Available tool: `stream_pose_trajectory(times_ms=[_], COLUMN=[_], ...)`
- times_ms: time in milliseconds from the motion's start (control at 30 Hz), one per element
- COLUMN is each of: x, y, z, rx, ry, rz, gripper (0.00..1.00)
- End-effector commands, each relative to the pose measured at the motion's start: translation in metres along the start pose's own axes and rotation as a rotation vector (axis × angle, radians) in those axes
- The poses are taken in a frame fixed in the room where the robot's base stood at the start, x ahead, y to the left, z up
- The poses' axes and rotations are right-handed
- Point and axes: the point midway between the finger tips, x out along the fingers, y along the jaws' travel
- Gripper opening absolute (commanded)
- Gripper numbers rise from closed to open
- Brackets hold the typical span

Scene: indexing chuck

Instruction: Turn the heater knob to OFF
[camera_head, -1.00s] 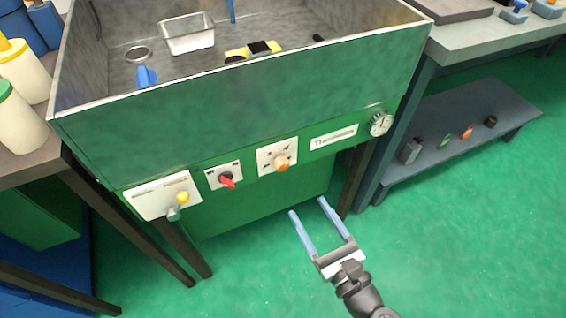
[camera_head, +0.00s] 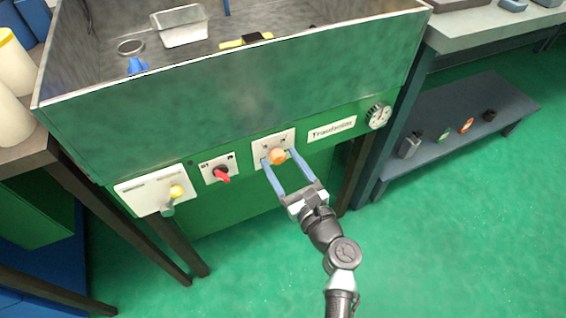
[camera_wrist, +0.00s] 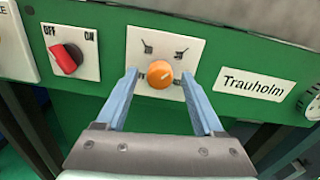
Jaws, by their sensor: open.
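An orange round knob (camera_head: 277,156) sits on a white plate (camera_head: 262,150) on the green front panel. In the wrist view the orange knob (camera_wrist: 160,75) has a pale line mark, and small symbols surround it on the plate. My gripper (camera_head: 278,157) is open, its two blue fingers on either side of the orange knob, with gaps visible in the wrist view. A red knob (camera_head: 221,174) is on the plate to the left; in the wrist view this red knob (camera_wrist: 66,59) has OFF at upper left and ON at upper right. No label reading heater is legible.
Left of the red knob is a plate with a yellow-knobbed lever (camera_head: 177,191). To the right are a Trauholm nameplate (camera_head: 332,129) and a dial gauge (camera_head: 379,115). A metal basin rim (camera_head: 240,65) overhangs the panel. Green floor in front is clear.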

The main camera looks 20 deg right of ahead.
Motion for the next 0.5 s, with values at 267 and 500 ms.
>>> stream_pose_trajectory(times_ms=[267, 500], x=[-0.0004, -0.0006], y=[0.0, 0.0], z=[0.0, 0.0], rx=[0.0, 0.0], ry=[0.0, 0.0], rz=[0.0, 0.0], gripper=[0.26, 0.0])
